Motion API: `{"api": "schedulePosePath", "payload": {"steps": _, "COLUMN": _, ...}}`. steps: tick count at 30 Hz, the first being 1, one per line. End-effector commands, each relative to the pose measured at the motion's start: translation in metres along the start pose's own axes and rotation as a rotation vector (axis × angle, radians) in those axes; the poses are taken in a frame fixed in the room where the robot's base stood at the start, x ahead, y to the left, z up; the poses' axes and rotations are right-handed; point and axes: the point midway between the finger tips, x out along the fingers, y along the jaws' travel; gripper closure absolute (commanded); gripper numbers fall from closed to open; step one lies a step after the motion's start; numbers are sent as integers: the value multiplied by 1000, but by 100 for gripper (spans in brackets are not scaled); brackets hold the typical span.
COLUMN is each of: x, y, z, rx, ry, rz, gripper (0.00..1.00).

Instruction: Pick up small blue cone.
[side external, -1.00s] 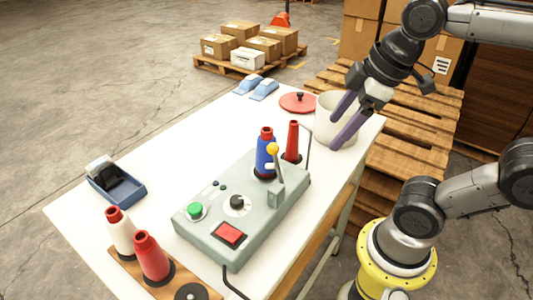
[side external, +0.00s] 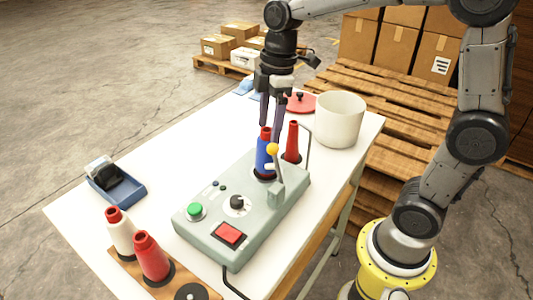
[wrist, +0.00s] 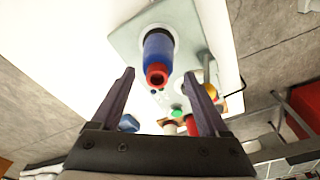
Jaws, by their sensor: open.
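The small blue cone (side external: 265,152) has a red top and stands upright on the grey-green machine (side external: 205,222). In the wrist view the blue cone (wrist: 158,52) shows from above, between and beyond the fingertips. My gripper (side external: 271,130) is open and empty, pointing down close by the cone, its fingers near the cone's red top. In the wrist view my gripper (wrist: 160,80) has its fingers spread wide on either side of the cone's line. I cannot tell whether a finger touches the cone.
A yellow-knobbed lever (side external: 273,150) is in front. A white pot (side external: 340,118), red lid (side external: 302,103), blue tape dispenser (side external: 115,184) and red and white cones (side external: 151,258) are on the table.

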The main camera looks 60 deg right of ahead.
Motion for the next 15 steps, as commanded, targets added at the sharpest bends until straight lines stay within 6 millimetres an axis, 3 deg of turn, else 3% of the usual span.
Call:
{"api": "schedulePosePath", "payload": {"steps": 3, "x": 18, "y": 0, "z": 0, "rx": -1, "ry": -1, "rz": -2, "gripper": 22}}
{"api": "schedulePosePath", "payload": {"steps": 10, "x": 33, "y": 0, "z": 0, "rx": -1, "ry": -1, "rz": -1, "gripper": 22}}
{"api": "schedulePosePath", "payload": {"steps": 15, "x": 56, "y": 2, "z": 1, "rx": -1, "ry": -2, "rz": -3, "gripper": 22}}
